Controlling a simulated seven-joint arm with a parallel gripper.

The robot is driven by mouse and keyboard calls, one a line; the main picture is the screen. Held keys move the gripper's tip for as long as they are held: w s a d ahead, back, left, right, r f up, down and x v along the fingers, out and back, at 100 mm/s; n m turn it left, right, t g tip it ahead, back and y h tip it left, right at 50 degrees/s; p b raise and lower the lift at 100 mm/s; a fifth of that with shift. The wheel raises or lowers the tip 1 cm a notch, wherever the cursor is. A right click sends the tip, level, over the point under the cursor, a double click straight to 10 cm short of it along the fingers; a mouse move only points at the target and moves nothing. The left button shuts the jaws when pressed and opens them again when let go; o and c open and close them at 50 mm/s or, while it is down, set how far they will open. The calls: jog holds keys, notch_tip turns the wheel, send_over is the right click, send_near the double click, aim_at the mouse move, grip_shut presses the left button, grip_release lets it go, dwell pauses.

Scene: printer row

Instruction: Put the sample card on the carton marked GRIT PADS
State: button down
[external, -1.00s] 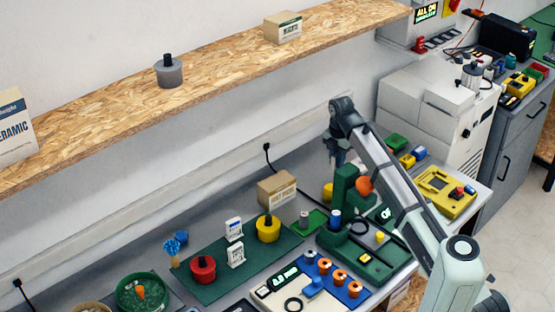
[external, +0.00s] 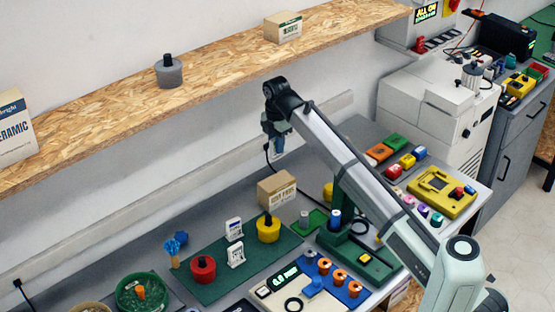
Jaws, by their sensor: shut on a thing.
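My gripper (external: 279,150) is shut, pointing down in the air above and behind a brown carton. What it holds is too small and dark to make out clearly; I see no sample card lying elsewhere that I can identify. The brown carton (external: 277,188) stands on the grey bench behind the green mat, upright and closed, with a white label on its front that seems to read GRIT PADS. Its top is bare. The gripper is apart from it.
A yellow pot (external: 268,232), a red pot (external: 203,270) and two small white stands stand on the green mat (external: 220,285). A green machine (external: 350,250) is right of the carton. A wooden shelf (external: 220,80) runs above, with another carton (external: 283,27).

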jog(key=shift+f, duration=5.05)
jog(key=shift+f, duration=0.15)
jog(key=c, duration=1)
grip_release()
notch_tip(320, 180, up, 12)
jog(key=shift+r, duration=0.2)
